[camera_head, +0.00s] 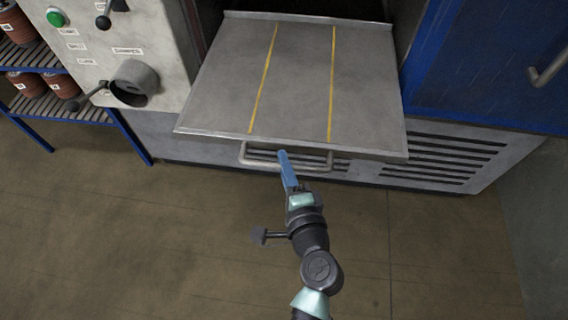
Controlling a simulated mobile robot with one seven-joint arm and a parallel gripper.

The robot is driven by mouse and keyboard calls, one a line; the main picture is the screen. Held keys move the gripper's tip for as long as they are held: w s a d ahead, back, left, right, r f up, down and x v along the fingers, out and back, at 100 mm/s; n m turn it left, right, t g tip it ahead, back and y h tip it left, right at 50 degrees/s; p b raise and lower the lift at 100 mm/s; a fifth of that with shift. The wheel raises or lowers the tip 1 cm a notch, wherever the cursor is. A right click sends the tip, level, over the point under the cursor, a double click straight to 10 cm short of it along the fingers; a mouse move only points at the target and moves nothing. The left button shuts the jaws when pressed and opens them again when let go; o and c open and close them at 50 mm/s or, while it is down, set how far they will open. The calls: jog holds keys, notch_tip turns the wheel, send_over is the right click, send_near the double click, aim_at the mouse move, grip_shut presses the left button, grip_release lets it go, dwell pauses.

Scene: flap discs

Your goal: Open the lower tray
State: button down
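A grey metal tray (300,75) with two yellow stripes and a raised rim juts out from the front of the machine. A bent bar handle (246,158) shows just below the tray's front edge. I cannot tell whether it is fixed to the tray or to the panel behind. My gripper (283,156) has blue fingers that reach up to the handle bar, over its middle. From here the fingers overlap into one shape, so their gap and any contact with the bar are hidden.
A control panel (140,45) with a green button and black levers is at the upper left. A blue rack (62,112) with brown containers stands at the far left. A blue door (490,70) is at the right, above a vented panel (440,162). The floor (130,230) is clear.

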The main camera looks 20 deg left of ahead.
jog(key=c, duration=0.8)
grip_release()
jog(key=shift+c, duration=0.2)
jog(key=shift+s+d, duration=0.1)
jog(key=v, duration=1.2)
jog(key=shift+s+d, duration=0.2)
jog(key=shift+s, duration=0.1)
